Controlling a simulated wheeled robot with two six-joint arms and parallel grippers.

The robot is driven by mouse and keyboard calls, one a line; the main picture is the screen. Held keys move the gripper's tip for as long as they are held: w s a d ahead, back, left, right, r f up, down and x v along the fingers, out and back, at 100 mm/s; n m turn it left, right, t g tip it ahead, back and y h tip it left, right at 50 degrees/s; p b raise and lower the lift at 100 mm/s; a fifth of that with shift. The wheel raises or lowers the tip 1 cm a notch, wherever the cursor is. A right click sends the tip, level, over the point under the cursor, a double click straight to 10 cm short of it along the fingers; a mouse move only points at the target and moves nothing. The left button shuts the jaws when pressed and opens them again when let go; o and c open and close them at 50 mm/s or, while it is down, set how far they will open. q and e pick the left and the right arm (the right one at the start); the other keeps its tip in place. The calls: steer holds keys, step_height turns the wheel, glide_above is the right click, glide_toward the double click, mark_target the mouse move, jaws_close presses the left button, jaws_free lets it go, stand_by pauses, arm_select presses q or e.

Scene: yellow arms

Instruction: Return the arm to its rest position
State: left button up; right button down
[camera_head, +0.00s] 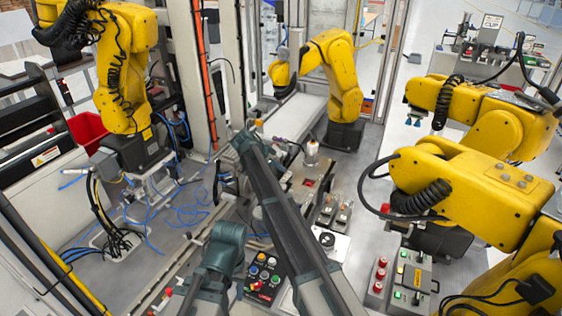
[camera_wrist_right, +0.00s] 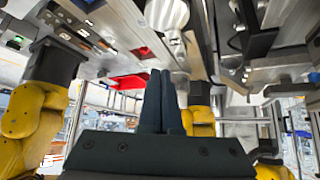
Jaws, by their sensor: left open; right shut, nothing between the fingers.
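My right gripper (camera_wrist_right: 160,75) shows in the right wrist view, its two dark fingers pressed together with nothing between them. That view looks upside down, with the machinery along its top. In the head view, my long dark right arm link runs from the bottom edge up and left over the work cell. I cannot make out the right gripper's fingers there. My shorter left arm comes in at the bottom, left of centre, with a teal joint. The left gripper's fingers do not show in either view.
Yellow robot arms stand at the left (camera_head: 122,70), back (camera_head: 335,65) and right (camera_head: 470,190). A button panel (camera_head: 262,275) lies beside my arms, and another control box (camera_head: 408,280) is at lower right. Blue cables (camera_head: 150,215) lie loose on the left surface. A red bin (camera_head: 88,130) is at far left.

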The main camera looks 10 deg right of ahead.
steer(key=s+d+f+n+g+y, duration=0.15)
steer(key=s+f+n+y, duration=0.35)
steer(key=s, duration=1.5)
steer(key=s+d+n+g+y, duration=0.15)
steer(key=s+n, duration=0.55)
steer(key=s, duration=1.2)
arm_select(q)
step_height(320, 180, down, 7)
steer(key=b, duration=0.7)
arm_select(e)
steer(key=s+a+f+n, duration=0.4)
steer(key=a+f, duration=0.3)
steer(key=a, duration=0.4)
steer(key=shift+s+f+g, duration=0.15)
steer(key=shift+s+g, duration=0.25)
steer(key=shift+s, duration=0.3)
arm_select(q)
steer(key=shift+f, duration=0.1)
arm_select(e)
steer(key=shift+d+h, duration=0.1)
steer(key=shift+h, duration=0.15)
